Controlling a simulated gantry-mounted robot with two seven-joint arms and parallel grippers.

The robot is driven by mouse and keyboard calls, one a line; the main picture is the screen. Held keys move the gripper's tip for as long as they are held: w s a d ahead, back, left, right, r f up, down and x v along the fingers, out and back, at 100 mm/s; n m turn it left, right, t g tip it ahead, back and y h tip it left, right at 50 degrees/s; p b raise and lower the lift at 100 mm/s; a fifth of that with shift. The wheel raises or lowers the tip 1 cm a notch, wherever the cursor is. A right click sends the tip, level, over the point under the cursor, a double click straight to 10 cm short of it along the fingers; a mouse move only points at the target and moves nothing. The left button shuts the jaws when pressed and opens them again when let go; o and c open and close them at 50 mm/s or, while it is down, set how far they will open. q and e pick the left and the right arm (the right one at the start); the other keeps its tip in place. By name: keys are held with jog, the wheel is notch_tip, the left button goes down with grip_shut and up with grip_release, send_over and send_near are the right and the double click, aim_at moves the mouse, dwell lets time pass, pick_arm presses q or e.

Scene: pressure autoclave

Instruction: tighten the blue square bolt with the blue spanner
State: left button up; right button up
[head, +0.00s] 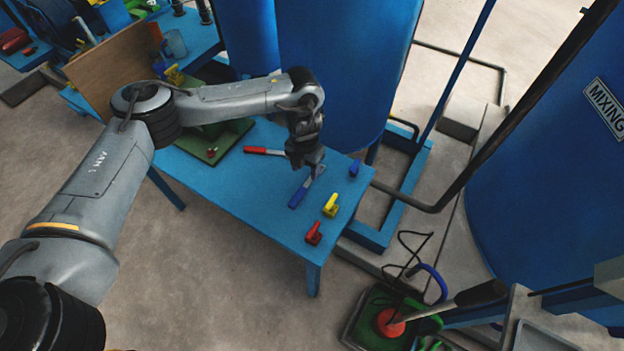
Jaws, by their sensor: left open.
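The blue spanner (298,195) lies on the blue table, with its blue handle toward the front and its grey metal end toward the back right. My left gripper (309,164) is open, pointing down just above the spanner's metal end, and partly hides it. I cannot tell whether its fingers touch the spanner. A small blue piece (354,168) stands near the table's right edge, to the right of the gripper. It is too small to tell whether it is the blue square bolt. My right gripper is not in view.
A red-handled tool (264,151) lies left of my left gripper. A yellow piece (330,205) and a red piece (314,233) stand along the table's right side. A large blue tank (345,70) rises behind the table (245,205). The table's front is clear.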

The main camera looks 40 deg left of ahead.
aim_at(304, 187)
pick_arm(q)
notch_tip(304, 187, down, 4)
jog(key=shift+s+r+b, duration=0.1)
jog(key=shift+s+b, duration=0.05)
jog(key=shift+b, duration=0.25)
jog(key=shift+f, duration=0.6)
jog(key=shift+a+f+b, duration=0.2)
jog(key=shift+f+b, duration=0.3)
jog(key=shift+f, duration=0.8)
jog(key=shift+a+f+b, duration=0.15)
jog(key=shift+f+b, duration=0.3)
jog(key=shift+f, duration=0.8)
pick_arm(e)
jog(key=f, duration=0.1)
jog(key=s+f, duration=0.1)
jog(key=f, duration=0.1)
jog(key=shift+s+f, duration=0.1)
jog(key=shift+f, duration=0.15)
pick_arm(q)
grip_shut()
